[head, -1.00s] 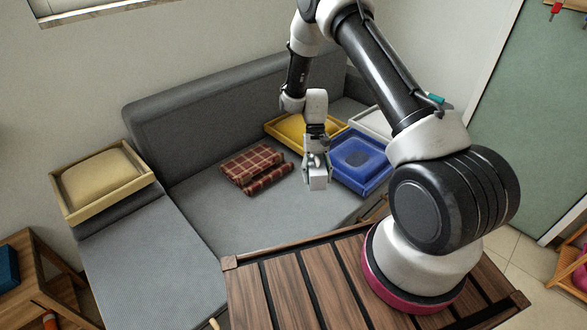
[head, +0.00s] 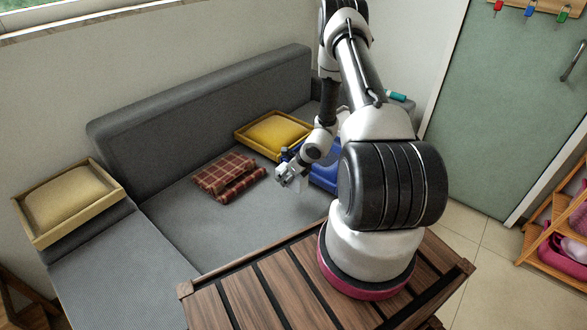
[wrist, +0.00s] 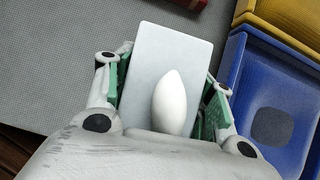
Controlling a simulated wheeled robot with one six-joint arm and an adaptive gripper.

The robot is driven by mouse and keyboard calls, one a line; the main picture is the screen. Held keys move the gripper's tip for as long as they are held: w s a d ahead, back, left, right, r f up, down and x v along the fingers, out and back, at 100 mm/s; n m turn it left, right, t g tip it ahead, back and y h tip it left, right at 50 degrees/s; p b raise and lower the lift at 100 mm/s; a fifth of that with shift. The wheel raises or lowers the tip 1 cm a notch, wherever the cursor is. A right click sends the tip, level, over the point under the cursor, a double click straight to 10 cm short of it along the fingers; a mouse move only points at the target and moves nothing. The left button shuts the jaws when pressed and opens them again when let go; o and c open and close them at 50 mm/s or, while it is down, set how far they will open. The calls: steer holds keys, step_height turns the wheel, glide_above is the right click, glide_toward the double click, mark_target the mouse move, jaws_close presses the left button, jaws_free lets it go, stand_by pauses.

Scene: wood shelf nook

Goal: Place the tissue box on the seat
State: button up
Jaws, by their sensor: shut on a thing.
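The tissue box (wrist: 145,50) is a pale box with a white tissue sticking out of its top, seen from above in the wrist view. My gripper (wrist: 165,98) is shut on it, with green-padded fingers on both sides. In the head view my gripper (head: 287,174) is above the right part of the grey sofa seat (head: 235,225), left of the blue tray. The box (head: 298,187) shows small and pale there. The seat also shows in the wrist view (wrist: 50,60). The gap between box and seat is hard to tell.
A folded red plaid blanket (head: 225,172) lies on the seat. A wooden tray (head: 40,238) with a cushion is at left. The seat's front middle is clear.

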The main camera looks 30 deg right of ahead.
steer(key=shift+d+f, duration=0.3)
steer(key=shift+d, duration=0.05)
steer(key=shift+m, duration=0.3)
step_height(320, 180, down, 10)
steer(key=shift+d+r, duration=0.1)
steer(key=shift+d, duration=0.05)
steer(key=o, duration=1.1)
